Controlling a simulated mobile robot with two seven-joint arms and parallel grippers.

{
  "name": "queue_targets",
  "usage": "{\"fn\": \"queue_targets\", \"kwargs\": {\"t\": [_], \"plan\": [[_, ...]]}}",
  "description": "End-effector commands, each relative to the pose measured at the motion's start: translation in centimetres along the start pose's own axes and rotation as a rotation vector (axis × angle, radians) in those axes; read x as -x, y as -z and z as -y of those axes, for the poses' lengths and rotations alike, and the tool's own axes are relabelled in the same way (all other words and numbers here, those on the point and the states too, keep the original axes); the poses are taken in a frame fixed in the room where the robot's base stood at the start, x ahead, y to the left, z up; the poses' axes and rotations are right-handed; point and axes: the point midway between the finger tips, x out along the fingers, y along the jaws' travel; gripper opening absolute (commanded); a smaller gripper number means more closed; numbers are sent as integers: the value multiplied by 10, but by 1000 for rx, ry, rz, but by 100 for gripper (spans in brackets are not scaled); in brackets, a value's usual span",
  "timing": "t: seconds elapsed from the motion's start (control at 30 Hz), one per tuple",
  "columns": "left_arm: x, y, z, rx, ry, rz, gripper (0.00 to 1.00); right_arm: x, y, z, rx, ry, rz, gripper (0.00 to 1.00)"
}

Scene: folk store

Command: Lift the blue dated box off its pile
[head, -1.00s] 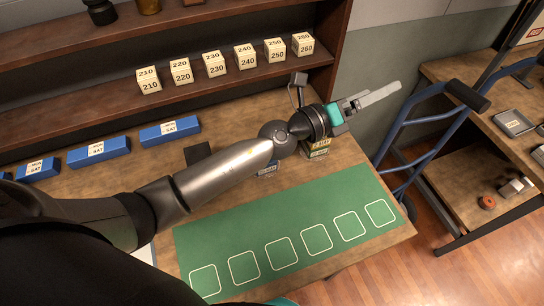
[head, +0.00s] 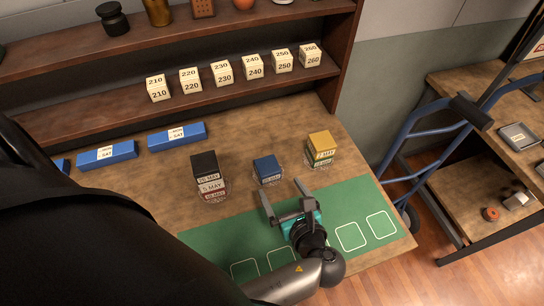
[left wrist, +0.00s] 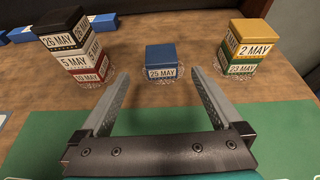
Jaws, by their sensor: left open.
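The blue dated box (head: 267,170) sits on the wooden table, between two taller piles, with no other box on top of it. In the left wrist view the blue box (left wrist: 161,62) carries a white label reading 25 MAY, and no other dated box shows under it. My left gripper (head: 285,190) is open and empty over the green mat, just in front of the blue box. In the left wrist view its fingers (left wrist: 159,77) point at the box, one to each side, short of it. My right gripper is not in view.
Left stands a pile (head: 206,176) topped by a black box marked 26 MAY; right, a pile (head: 320,148) with yellow 2 MAY over green 23 MAY. The green mat (head: 345,203) has white outlined squares. Blue weekday boxes (head: 177,136) lie at left. Shelves rise behind.

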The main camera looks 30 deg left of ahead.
Motion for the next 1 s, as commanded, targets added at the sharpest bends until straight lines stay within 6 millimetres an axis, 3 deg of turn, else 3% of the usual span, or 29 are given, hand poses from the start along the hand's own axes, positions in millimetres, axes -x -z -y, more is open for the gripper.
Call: {"fn": "queue_targets", "kwargs": {"t": [0.6,1.0], "plan": [[-82,5,-3,-5,-10,0,100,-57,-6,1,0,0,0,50],[-103,2,-2,-6,-9,-1,100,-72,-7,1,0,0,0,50]]}}
